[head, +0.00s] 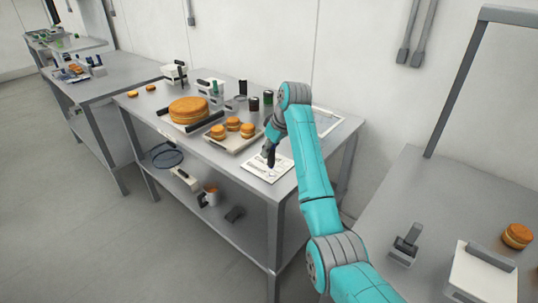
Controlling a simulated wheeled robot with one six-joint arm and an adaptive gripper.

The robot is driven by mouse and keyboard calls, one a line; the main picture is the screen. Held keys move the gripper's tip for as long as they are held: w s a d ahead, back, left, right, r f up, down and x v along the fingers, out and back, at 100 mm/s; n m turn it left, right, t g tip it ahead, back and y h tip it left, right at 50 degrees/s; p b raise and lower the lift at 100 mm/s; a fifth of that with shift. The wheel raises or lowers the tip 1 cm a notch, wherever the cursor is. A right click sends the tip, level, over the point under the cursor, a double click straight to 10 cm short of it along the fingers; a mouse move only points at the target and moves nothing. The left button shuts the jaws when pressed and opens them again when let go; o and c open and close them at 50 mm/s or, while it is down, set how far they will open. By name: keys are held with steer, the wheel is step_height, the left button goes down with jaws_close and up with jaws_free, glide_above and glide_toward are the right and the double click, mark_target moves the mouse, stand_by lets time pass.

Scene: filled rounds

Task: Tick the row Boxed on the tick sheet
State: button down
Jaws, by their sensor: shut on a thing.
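The tick sheet (258,171) is a white page with faint printed marks, lying near the front edge of the middle table. Its rows are too small to read, so I cannot tell which one is Boxed or whether any is ticked. My gripper (269,160) is dark and points down over the upper right part of the sheet. It is shut on a small, pen-like thing that is mostly hidden. I cannot tell whether its tip touches the paper.
A tray (219,143) with small filled rounds stands left of the sheet, with a large round cake (188,110) behind it. Dark jars (254,104) stand at the back. Another white sheet or board (328,118) lies behind my arm. A separate table (390,215) is at right.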

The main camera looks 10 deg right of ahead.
steer(key=shift+r, duration=1.65)
